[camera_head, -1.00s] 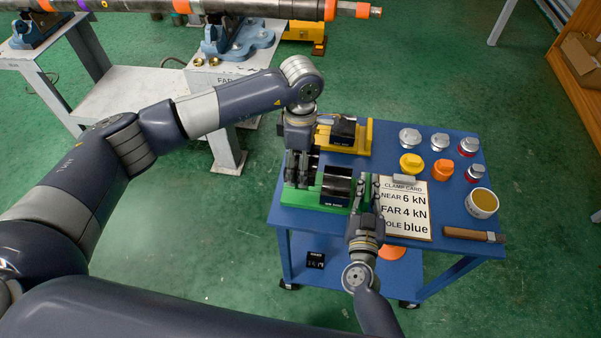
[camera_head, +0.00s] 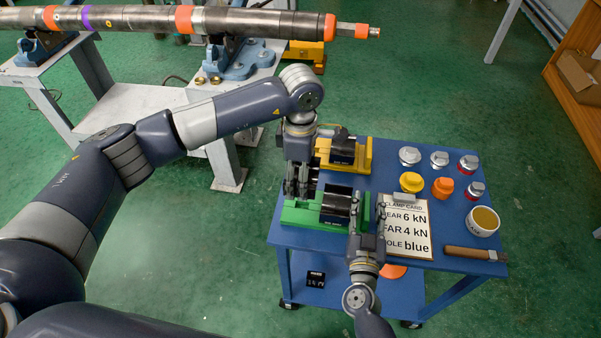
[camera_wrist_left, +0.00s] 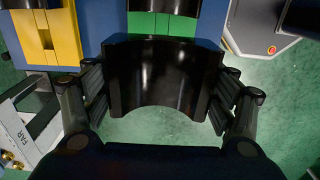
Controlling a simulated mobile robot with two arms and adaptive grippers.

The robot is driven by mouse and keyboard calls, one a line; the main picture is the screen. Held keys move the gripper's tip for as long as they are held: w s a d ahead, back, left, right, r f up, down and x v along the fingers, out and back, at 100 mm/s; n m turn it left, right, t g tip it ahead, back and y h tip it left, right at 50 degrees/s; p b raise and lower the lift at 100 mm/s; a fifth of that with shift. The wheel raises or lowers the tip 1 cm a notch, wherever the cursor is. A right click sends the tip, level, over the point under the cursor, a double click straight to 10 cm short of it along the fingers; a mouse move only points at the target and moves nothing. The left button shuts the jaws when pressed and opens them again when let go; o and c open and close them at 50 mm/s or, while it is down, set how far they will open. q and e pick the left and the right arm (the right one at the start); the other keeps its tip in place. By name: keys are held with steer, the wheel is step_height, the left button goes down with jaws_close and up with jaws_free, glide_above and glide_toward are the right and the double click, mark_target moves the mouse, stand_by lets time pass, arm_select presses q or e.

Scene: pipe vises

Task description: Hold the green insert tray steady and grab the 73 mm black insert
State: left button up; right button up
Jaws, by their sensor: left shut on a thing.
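The green insert tray (camera_head: 297,214) lies on the blue cart top near its left front edge, with a black insert (camera_head: 337,205) seated on it. My left gripper (camera_head: 298,190) is at the tray's left rear. In the left wrist view its fingers (camera_wrist_left: 160,105) are shut on an arched black insert (camera_wrist_left: 163,75), which spans the space between them. The green tray (camera_wrist_left: 147,24) shows beyond that insert. My right gripper (camera_head: 367,203) is at the tray's right end, with its fingers spread apart around a green end part. Its contact with the tray cannot be made out.
A yellow tray (camera_head: 362,158) with a black insert (camera_head: 342,147) stands just behind. A clamp card (camera_head: 405,245), several knobs, a cup (camera_head: 483,221) and a brown-handled tool (camera_head: 474,254) occupy the cart's right side. A pipe (camera_head: 130,18) rests on stands behind.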

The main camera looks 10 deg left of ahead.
steer(key=s, duration=1.1)
steer(key=shift+s, duration=0.35)
